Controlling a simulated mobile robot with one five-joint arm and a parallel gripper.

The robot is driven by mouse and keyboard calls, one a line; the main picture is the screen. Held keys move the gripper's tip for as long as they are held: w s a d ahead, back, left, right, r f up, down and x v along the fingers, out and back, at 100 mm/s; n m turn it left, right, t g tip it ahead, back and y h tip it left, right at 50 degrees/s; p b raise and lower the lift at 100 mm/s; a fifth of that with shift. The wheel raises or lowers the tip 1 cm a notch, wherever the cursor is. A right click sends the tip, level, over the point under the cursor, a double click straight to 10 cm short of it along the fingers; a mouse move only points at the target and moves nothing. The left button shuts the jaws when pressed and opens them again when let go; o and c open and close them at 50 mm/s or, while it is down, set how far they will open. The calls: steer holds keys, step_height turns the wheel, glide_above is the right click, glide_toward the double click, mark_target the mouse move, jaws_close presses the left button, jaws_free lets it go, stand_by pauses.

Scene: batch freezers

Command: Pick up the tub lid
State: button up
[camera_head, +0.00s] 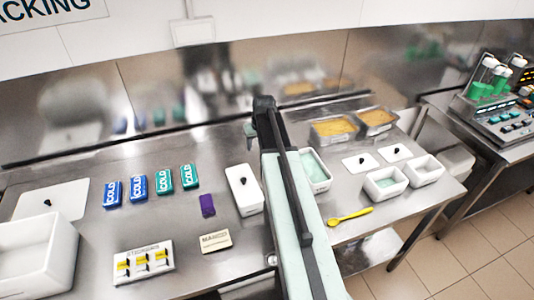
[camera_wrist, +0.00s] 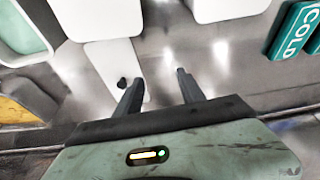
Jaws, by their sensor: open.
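In the wrist view, a white lid with a small black knob (camera_wrist: 104,57) lies near the left finger of my gripper (camera_wrist: 158,80). The knob is just left of that fingertip. My gripper is open and nothing shows between its fingers. In the head view my arm reaches across the counter and its fingertips are not visible. A long white piece with a black knob (camera_head: 247,199) lies left of my arm. Flat white lids with black knobs lie at the right (camera_head: 353,166), beside it (camera_head: 391,156), and at far left (camera_head: 68,201).
Blue and teal COLD packs (camera_head: 137,187) stand left of a purple block (camera_head: 207,205). A sticker holder (camera_head: 145,262) and a beige block (camera_head: 215,242) are in front. White tubs (camera_head: 384,195), yellow-filled pans (camera_head: 333,141) and a yellow spoon (camera_head: 350,215) are right of my arm.

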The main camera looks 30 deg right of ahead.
steer(key=w+d, duration=0.2)
steer(key=d, duration=0.8)
steer(key=shift+m+t+h, duration=0.4)
steer(key=b+x, duration=0.5)
steer(key=s+b+x, duration=0.1)
steer(key=b+x, duration=0.1)
steer(key=b, duration=0.1)
steer(key=shift+a+f, duration=0.25)
steer(key=shift+f, duration=0.3)
steer(key=shift+r, duration=0.15)
steer(key=shift+c, duration=0.6)
jaws_close()
